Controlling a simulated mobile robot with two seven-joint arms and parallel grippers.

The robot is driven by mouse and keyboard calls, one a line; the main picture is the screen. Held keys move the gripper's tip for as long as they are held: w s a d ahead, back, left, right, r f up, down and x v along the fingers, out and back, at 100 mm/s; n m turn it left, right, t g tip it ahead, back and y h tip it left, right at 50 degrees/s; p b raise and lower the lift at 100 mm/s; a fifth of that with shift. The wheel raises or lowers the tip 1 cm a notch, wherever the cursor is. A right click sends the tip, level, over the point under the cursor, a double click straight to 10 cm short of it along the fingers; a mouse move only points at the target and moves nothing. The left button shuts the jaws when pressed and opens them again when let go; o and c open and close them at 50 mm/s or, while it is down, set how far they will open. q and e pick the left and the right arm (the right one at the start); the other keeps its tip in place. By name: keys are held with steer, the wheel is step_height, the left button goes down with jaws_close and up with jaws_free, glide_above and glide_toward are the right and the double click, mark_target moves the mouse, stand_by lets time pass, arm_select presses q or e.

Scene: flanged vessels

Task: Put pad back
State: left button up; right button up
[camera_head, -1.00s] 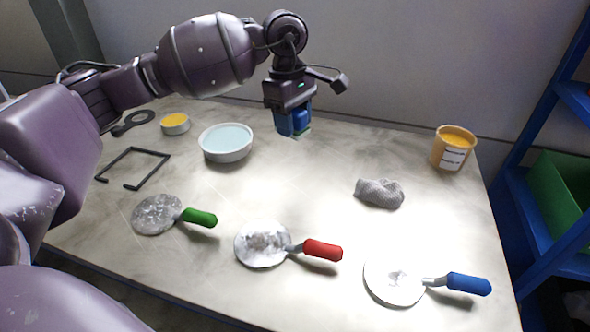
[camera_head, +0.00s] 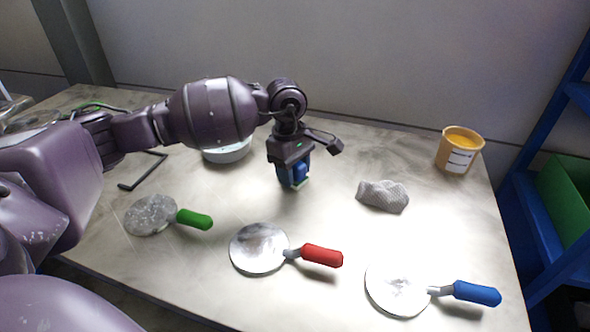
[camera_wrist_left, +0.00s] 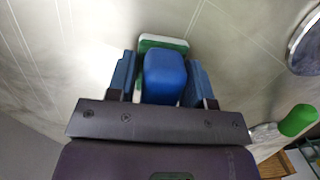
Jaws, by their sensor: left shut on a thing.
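My left gripper (camera_head: 292,178) is shut on the pad, a block with a blue grip and a green and white base. The pad (camera_head: 300,175) is mostly hidden between the fingers in the head view. In the left wrist view the pad (camera_wrist_left: 165,75) sits between the two blue fingers, with its green and white base below the grip. It is low over the middle of the table, behind the red-handled disc (camera_head: 259,248). I cannot tell whether it touches the table. My right gripper is not in view.
A green-handled disc (camera_head: 151,215) and a blue-handled disc (camera_head: 396,289) lie along the front. A grey cloth (camera_head: 383,196) and an orange tub (camera_head: 459,150) are to the right. A white bowl (camera_head: 228,153) and a black frame (camera_head: 143,172) are partly behind my arm.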

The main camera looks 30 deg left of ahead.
arm_select(q)
steer(key=shift+r, duration=0.15)
steer(key=shift+f, duration=0.2)
steer(key=o, duration=0.9)
steer(key=shift+r, duration=0.1)
steer(key=r, duration=0.3)
steer(key=a+r+p, duration=0.1)
steer(key=r, duration=0.7)
steer(key=shift+w+a+r, duration=0.1)
steer(key=shift+a, duration=0.05)
steer(key=shift+a+r+p, duration=0.1)
steer(key=shift+r+p, duration=0.2)
steer(key=shift+r, duration=0.15)
